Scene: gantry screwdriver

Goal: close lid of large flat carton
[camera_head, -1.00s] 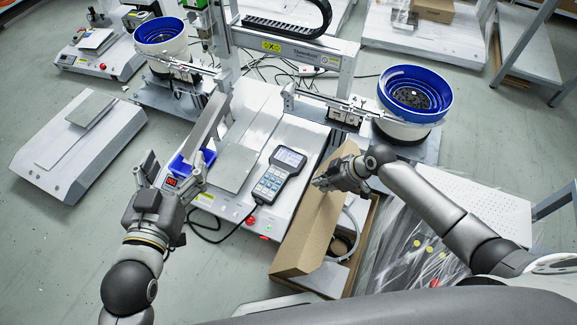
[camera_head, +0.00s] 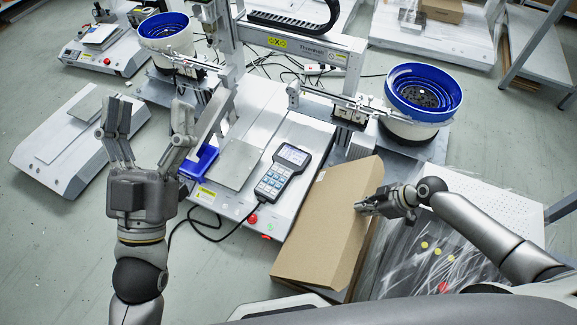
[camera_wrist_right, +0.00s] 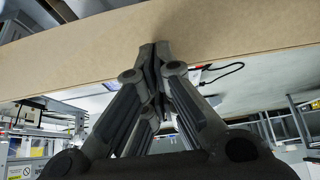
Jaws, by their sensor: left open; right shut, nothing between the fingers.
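The large flat carton (camera_head: 328,225) lies right of the machine base in the head view. Its brown lid covers the top, and its inside is hidden. A thin strip of the box shows under the lid near the front. My right gripper (camera_head: 360,209) is shut and empty at the lid's right edge. In the right wrist view the shut fingertips (camera_wrist_right: 156,50) are at the brown cardboard (camera_wrist_right: 230,30); I cannot tell whether they touch it. My left gripper (camera_head: 150,118) is open and empty, raised over the floor and machine edge on the left, away from the carton.
A handheld controller (camera_head: 283,172) with a cable rests on the machine base (camera_head: 225,200), left of the carton. A blue-rimmed bowl feeder (camera_head: 422,98) stands behind the carton. Plastic-wrapped material (camera_head: 415,255) lies right of the carton. Open floor is at the lower left.

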